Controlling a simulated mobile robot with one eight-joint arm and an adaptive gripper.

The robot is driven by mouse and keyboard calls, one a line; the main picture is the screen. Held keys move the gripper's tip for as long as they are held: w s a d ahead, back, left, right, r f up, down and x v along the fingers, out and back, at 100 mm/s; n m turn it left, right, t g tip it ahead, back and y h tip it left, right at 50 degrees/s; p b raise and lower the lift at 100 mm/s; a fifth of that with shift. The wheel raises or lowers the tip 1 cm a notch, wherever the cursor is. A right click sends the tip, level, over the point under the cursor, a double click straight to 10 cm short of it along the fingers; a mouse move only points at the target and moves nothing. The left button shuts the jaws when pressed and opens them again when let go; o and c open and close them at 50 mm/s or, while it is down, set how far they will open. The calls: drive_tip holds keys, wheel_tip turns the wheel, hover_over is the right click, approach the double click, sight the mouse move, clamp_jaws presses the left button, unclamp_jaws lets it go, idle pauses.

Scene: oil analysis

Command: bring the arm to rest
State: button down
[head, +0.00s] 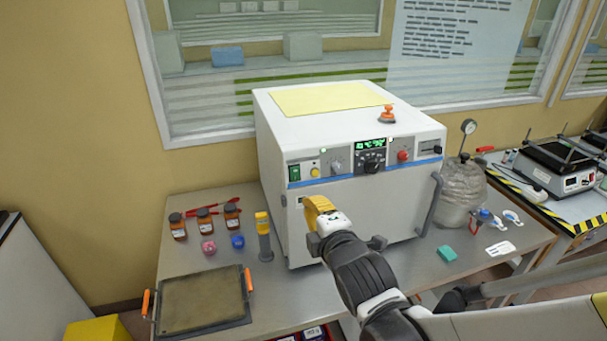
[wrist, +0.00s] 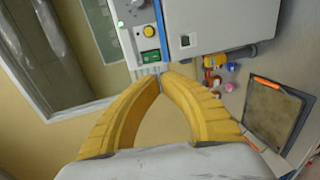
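My gripper (head: 318,208) has yellow fingers and is raised in front of the white oven-like box (head: 350,215), near its left front. In the wrist view, the two yellow ribbed fingers (wrist: 162,77) arch toward each other and their tips meet or nearly meet. Nothing shows between them. My arm reaches in from the lower right of the head view. Whether the fingers touch the box front cannot be told from the head view; in the wrist view the box (wrist: 215,30) lies beyond the tips.
Left of the box on the metal table (head: 215,260) are several brown bottles (head: 204,217), red and blue caps, a yellow-topped grey cylinder (head: 263,236) and a tray (head: 203,299) with orange handles. A wrapped vessel (head: 458,195) with a gauge and a teal block (head: 447,253) are at right.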

drive_tip(key=shift+f, duration=0.1)
drive_tip(key=shift+s, duration=0.1)
drive_tip(key=s+d+f+m+g+h+b, duration=0.35)
drive_tip(key=d+f+m+b, duration=0.3)
drive_tip(key=d+m, duration=0.25)
drive_tip(key=s+d+f+m+g+b, duration=0.2)
drive_tip(key=s+d+f+m, duration=0.1)
drive_tip(key=s+m, duration=0.3)
drive_tip(key=s+d+f+m+g+b, duration=0.2)
drive_tip(key=s+d+f+m+b, duration=0.1)
drive_tip(key=s, duration=0.5)
wheel_tip(320, 180, down, 2)
drive_tip(key=d+m, duration=0.1)
drive_tip(key=m, duration=0.2)
drive_tip(key=shift+s+h, duration=0.2)
drive_tip(key=shift+h, duration=0.15)
